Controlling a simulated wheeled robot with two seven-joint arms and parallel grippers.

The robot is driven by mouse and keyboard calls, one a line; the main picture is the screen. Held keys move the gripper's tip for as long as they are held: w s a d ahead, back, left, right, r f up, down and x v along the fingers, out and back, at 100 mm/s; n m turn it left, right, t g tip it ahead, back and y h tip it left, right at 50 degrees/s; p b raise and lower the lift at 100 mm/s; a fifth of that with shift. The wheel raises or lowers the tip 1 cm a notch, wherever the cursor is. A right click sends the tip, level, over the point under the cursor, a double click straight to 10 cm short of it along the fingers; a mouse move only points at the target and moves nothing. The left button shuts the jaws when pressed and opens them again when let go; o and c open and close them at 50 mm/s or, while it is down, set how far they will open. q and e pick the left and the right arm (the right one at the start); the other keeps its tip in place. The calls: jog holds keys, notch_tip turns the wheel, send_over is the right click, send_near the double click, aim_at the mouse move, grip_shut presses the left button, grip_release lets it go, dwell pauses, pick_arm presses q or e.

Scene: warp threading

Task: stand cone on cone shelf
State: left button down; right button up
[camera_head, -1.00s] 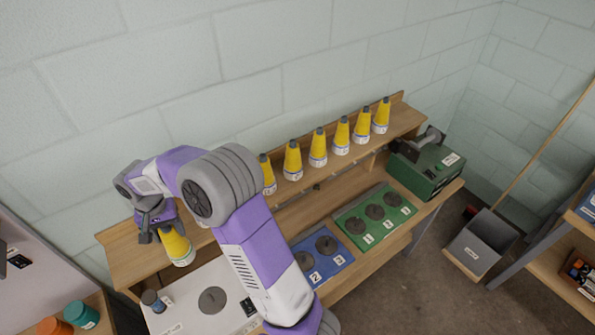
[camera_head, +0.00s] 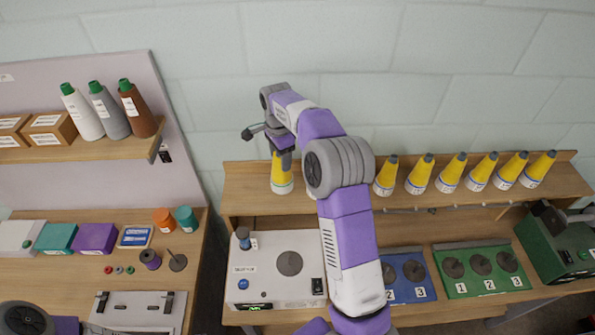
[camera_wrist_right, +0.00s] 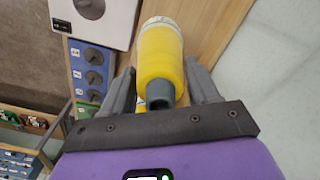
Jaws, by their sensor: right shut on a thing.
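A yellow cone (camera_head: 281,170) with a white base band is held by my right gripper (camera_head: 280,140) over the left part of a long wooden shelf (camera_head: 245,190). The cone looks nearly upright, base down. I cannot tell whether its base touches the shelf. In the right wrist view the yellow cone (camera_wrist_right: 160,55), with a grey tip, lies between the two fingers of the right gripper (camera_wrist_right: 165,90). Several similar yellow cones (camera_head: 419,175) stand in a row on the right part of the shelf, beyond my right arm. My left gripper is out of view.
White, grey and brown cones (camera_head: 138,111) stand on another wooden shelf (camera_head: 80,151) at the left, beside cardboard boxes (camera_head: 53,128). Below the long shelf are a white machine (camera_head: 265,270), a blue panel (camera_head: 425,290), a green panel (camera_head: 490,285) and a green machine (camera_head: 550,250).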

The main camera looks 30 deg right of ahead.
notch_tip(320, 180, down, 8)
jog(key=shift+r+p, duration=0.2)
jog(key=shift+p, duration=0.15)
jog(key=shift+f, duration=0.1)
jog(key=o, duration=1)
jog(key=shift+f, duration=0.1)
jog(key=shift+c, duration=0.2)
notch_tip(320, 180, up, 12)
jog(key=shift+r, duration=0.2)
